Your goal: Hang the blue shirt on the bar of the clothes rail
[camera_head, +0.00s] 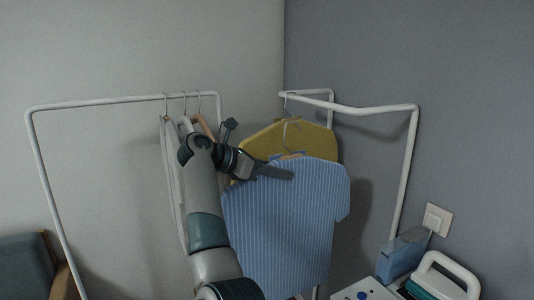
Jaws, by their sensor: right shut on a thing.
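The blue striped shirt (285,220) is on a hanger in the middle of the head view, upright and facing me. My right gripper (280,171) is shut on it near the collar, at the hanger. The hanger's hook (286,132) rises above the collar, in front of a yellow shirt (262,140) and below the bar in the picture. The clothes rail on the right has a white bar (375,109); the yellow shirt hangs from its left end. I cannot tell the depth gap between the blue shirt and the rail. My left gripper is out of view.
Another white rail (100,102) stands at the left with several hangers (184,106) at its right end, partly behind my right arm. A blue container (400,257) and a white-handled box (450,273) stand at the lower right. A chair (28,266) is at the lower left.

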